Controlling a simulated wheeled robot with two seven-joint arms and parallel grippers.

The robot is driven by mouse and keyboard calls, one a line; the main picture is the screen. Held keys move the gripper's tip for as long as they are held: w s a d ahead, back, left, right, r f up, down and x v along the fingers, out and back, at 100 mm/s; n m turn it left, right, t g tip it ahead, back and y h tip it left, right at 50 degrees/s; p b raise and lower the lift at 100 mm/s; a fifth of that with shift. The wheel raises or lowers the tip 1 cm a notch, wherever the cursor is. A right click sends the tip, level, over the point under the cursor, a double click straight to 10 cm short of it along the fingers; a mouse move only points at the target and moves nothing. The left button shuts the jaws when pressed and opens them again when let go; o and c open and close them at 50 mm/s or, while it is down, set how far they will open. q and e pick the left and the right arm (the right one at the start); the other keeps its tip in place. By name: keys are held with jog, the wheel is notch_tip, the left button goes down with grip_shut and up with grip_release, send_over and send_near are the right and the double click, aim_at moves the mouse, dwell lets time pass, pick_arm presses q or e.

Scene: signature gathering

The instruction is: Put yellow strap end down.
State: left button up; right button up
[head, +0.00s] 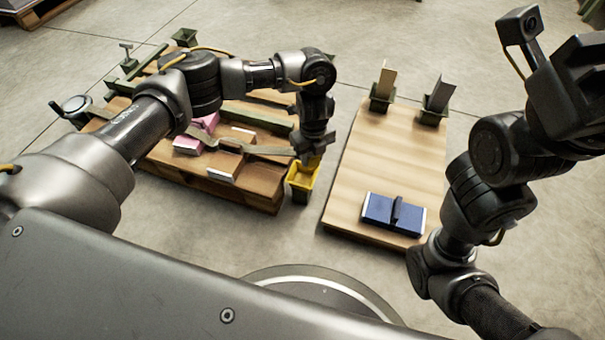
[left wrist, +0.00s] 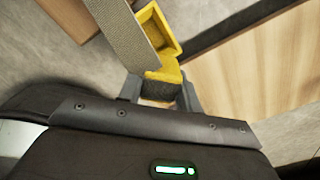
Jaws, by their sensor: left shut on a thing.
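My left gripper (head: 308,158) points down at the front right corner of the left pallet. It is shut on the yellow strap end (head: 302,176), a box-shaped yellow piece with an open hollow. In the left wrist view the yellow strap end (left wrist: 160,38) sits between the fingers (left wrist: 158,92), with a grey woven strap (left wrist: 122,34) beside it running up and left. In the head view the strap (head: 262,150) crosses the left pallet (head: 262,195) toward the yellow piece. My right gripper (head: 582,70) is raised at the far right, its jaws unclear.
A pink-and-white book (head: 192,138) and a brown-and-white book (head: 226,164) lie on the left pallet. Open concrete floor lies in front.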

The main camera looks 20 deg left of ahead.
pick_arm(q)
jog(key=shift+s+a+f, duration=0.2)
jog(key=shift+a+f, duration=0.3)
jog(key=shift+f, duration=0.35)
jog(key=shift+s+a+f+b, duration=0.1)
jog(key=shift+a+f+b, duration=0.15)
jog(key=shift+a+b, duration=0.15)
jog(key=f+b, duration=0.2)
jog(key=b, duration=0.1)
jog(key=f+b, duration=0.1)
jog(key=f, duration=0.1)
jog(key=shift+s+a+f, duration=0.1)
jog(key=shift+s+a, duration=0.05)
jog(key=shift+a, duration=0.2)
jog(key=shift+f, duration=0.35)
jog(key=shift+f, duration=0.1)
